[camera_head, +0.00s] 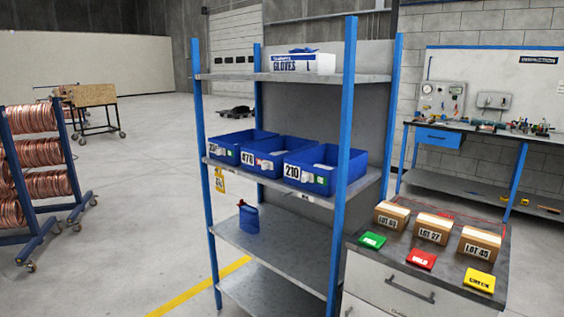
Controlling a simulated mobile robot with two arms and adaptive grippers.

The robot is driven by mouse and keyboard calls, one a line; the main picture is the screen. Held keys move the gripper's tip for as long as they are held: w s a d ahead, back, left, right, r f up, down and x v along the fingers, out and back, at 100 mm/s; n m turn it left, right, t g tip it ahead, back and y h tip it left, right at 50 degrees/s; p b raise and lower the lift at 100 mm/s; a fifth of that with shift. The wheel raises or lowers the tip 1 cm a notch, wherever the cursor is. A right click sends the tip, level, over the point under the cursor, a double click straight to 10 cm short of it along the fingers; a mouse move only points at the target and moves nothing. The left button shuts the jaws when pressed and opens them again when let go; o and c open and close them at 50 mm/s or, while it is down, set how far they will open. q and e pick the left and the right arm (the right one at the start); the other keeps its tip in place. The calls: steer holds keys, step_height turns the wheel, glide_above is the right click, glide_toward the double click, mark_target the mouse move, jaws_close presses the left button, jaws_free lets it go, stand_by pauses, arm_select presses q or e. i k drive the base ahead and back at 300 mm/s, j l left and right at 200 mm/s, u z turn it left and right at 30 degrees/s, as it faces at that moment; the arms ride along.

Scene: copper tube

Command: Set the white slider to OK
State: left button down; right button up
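Three blue bins stand side by side on the middle shelf: the left bin (238,141), the middle bin (285,146) and the right bin (343,164). Their fronts carry white number labels; the right one (291,171) reads 210. Small white and green patches show beside the labels, such as the green patch (321,180) on the right bin. A white slider may be among them, but they are too small to tell its setting. Neither gripper is in view.
The bins' blue-post shelf rack (345,170) also holds a gloves box (303,63) and a blue container (249,218). At right, a grey cabinet (390,285) bears three cartons and green, red and yellow cards. A copper coil rack (45,185) stands left. Floor between is clear.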

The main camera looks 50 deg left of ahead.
mark_target(266, 164)
steer(key=u, duration=1.55)
